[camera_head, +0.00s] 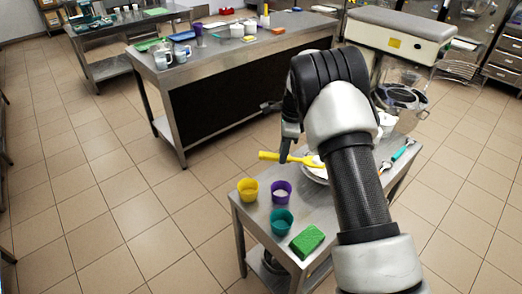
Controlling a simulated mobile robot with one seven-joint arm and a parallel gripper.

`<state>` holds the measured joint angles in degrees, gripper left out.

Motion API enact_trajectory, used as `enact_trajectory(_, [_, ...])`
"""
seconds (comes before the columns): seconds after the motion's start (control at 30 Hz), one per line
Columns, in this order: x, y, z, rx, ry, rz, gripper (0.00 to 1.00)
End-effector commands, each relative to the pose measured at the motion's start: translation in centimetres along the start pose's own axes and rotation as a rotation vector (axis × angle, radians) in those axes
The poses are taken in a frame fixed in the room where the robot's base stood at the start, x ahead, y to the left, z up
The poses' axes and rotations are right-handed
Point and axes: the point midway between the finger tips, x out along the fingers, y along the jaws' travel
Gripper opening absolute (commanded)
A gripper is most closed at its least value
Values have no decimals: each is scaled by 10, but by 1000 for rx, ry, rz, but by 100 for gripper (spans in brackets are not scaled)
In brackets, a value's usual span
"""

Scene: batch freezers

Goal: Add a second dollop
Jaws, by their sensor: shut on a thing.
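My gripper (284,157) points down over the small steel table and is shut on a yellow-handled utensil (300,159). The utensil lies nearly level, its right end over a white dish (317,173) that my arm partly hides. Whether anything lies on its end is too small to tell. A yellow cup (248,190), a purple cup (281,191) and a teal cup (281,222) stand at the table's left side.
On the small table (325,215) are a green sponge (307,241) and a teal-handled utensil (403,149). Clear containers (404,97) stand behind my arm. A long counter (250,65) with cups and trays is at the back. The tiled floor at left is clear.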

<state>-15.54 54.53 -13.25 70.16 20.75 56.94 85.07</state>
Motion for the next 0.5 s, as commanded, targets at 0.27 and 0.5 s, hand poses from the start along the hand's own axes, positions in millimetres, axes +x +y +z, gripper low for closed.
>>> enact_trajectory(0.27, [34, -42, 50, 540, 9, -60, 0])
enact_trajectory(0.5, [46, -56, 70, 794, 12, -87, 0])
